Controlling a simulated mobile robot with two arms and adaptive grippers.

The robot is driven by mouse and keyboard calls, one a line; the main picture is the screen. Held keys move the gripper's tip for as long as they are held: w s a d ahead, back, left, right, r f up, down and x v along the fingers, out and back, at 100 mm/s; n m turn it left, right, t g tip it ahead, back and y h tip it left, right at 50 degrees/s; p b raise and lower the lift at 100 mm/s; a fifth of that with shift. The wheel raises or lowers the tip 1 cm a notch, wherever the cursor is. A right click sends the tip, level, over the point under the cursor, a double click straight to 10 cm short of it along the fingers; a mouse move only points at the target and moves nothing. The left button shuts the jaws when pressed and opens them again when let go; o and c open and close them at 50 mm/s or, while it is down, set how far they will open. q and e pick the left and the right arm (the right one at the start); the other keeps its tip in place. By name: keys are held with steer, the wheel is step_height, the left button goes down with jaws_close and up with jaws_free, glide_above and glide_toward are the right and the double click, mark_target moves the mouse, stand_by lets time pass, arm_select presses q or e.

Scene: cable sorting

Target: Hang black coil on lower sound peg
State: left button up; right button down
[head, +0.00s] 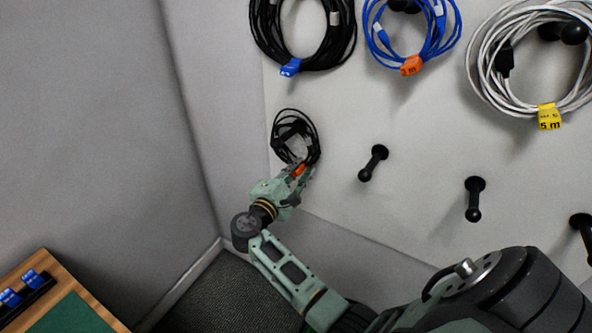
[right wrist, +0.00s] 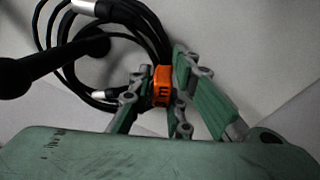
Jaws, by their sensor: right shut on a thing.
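The small black coil (head: 316,139) with an orange tag (head: 299,169) is up against the pale board at the left of the lower peg row. My right gripper (head: 301,173) is shut on it at the tag; the right wrist view shows the orange tag (right wrist: 162,86) between the fingers (right wrist: 158,100). In that view a black peg (right wrist: 50,65) crosses the coil's loop (right wrist: 68,75), with its knob in front at the left and its base inside the loop. The coil looks to be around this peg; its exact seating is unclear. My left gripper is out of view.
Lower pegs to the right are bare: one near (head: 372,164), one further right (head: 474,199), one at the edge (head: 582,224). Above hang a black coil (head: 348,45), a blue coil (head: 450,45) and a white coil (head: 480,75). A wooden table (head: 105,320) is lower left.

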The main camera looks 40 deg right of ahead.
steer(key=c, duration=1.6)
jaws_free()
steer(key=shift+o, duration=0.2)
steer(key=v, duration=1.2)
step_height(320, 180, down, 21)
steer(key=s+a+n+y, duration=0.2)
steer(key=n+y, duration=0.1)
steer(key=y, duration=0.3)
steer(key=s+a+f+g+y, duration=0.1)
steer(key=s+f+y, duration=0.1)
steer(key=s+f, duration=0.45)
steer(key=s+a+f+g+y, duration=0.1)
steer(key=s+a+f+y, duration=0.15)
steer(key=f, duration=0.75)
steer(key=s+f+m+g+y, duration=0.1)
steer(key=s+f, duration=0.4)
steer(key=s, duration=0.6)
steer(key=s+f+m+g+y, duration=0.2)
steer(key=s+f+m, duration=0.4)
steer(key=s, duration=0.5)
steer(key=s+a+f+m+g+y, duration=0.1)
steer(key=s+f+m, duration=0.3)
steer(key=s, duration=0.8)
step_height(320, 180, down, 2)
steer(key=shift+f+g+y, duration=0.2)
steer(key=shift+g+y, duration=0.1)
steer(key=shift+y, duration=0.55)
steer(key=shift+a, duration=0.1)
